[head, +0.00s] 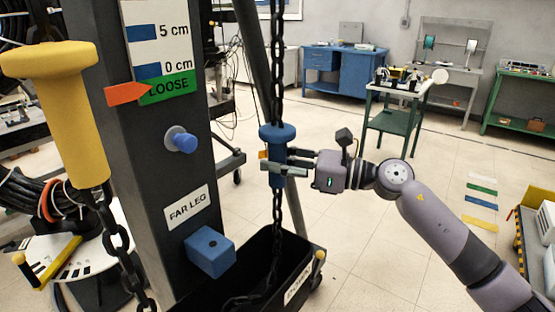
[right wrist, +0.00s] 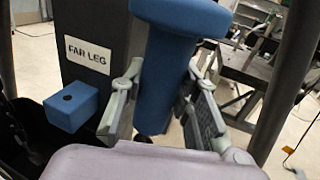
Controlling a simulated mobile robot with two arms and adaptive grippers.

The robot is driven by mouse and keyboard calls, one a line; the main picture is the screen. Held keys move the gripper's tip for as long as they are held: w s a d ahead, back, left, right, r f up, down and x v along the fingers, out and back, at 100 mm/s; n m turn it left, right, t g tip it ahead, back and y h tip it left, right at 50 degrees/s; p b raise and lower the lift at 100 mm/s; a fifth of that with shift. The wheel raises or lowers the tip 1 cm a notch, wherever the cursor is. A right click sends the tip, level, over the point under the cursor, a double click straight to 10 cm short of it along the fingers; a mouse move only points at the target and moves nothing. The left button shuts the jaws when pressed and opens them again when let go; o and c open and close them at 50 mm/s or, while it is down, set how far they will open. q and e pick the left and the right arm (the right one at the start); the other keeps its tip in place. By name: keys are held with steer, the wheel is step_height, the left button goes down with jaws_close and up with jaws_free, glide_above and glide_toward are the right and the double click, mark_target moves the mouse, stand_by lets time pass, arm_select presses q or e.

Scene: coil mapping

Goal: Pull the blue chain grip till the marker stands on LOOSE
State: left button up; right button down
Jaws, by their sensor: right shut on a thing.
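The blue chain grip (head: 278,138) hangs on a dark chain right of the dark column. My right gripper (head: 284,168) is shut around its narrower lower part, below the wide top. In the right wrist view the blue grip (right wrist: 168,75) stands between the two fingers (right wrist: 158,108), slightly tilted. The orange marker (head: 125,94) is on the column scale, its tip at the green LOOSE label (head: 168,86), just below the 0 cm mark. My left gripper is not in view.
A yellow grip (head: 75,110) hangs on another chain at the left. A blue knob (head: 181,140), a FAR LEG label (head: 187,209) and a blue block (head: 209,252) are on the column. A black bin (head: 312,250) stands below the chain. Floor behind my right arm is open.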

steer(key=shift+f, duration=0.25)
steer(key=c, duration=1.2)
jaws_free()
steer(key=shift+r, duration=0.15)
steer(key=v, duration=1.2)
